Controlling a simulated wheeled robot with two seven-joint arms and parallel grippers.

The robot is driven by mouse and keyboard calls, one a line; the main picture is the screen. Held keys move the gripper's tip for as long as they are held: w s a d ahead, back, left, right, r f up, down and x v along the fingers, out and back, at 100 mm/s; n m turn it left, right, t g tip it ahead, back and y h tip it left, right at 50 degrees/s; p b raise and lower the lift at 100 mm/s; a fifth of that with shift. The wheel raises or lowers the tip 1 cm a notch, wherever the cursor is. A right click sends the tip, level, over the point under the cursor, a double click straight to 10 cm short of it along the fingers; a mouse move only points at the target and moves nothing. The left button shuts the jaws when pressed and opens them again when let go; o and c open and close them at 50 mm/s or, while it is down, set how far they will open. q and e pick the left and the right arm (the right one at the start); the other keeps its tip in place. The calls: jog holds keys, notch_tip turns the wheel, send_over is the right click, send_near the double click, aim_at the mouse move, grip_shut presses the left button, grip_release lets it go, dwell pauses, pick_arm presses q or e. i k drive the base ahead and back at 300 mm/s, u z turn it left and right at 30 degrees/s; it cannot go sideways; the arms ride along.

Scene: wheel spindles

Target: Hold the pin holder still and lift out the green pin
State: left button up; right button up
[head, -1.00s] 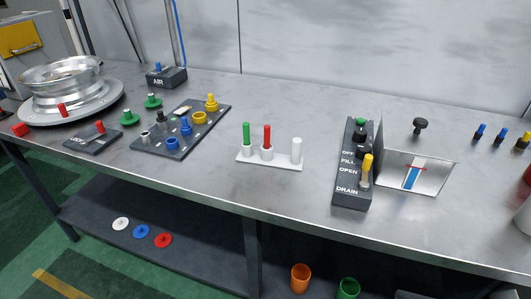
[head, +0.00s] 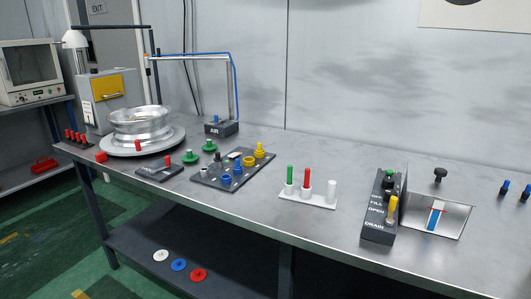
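The pin holder (head: 309,202) is a white strip with upright sockets, standing near the front edge of the bench, right of its middle. The green pin (head: 290,174) stands upright in the left socket. A red pin (head: 307,179) stands in the middle socket. A white upright piece (head: 331,192) is at the right end; I cannot tell whether it is a pin or part of the holder. Neither of my grippers is in view, and nothing touches the holder.
Left of the holder is a dark board (head: 213,179) with coloured knobs and rings. Right of it is a dark valve block (head: 379,225) with a yellow lever (head: 392,208) and a metal panel (head: 453,217). A wheel rim (head: 140,124) sits far left. Bench around the holder is clear.

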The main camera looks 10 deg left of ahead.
aim_at(290, 167)
jog(key=u, duration=1.15)
jog(key=i, duration=0.6)
jog(key=z, duration=1.1)
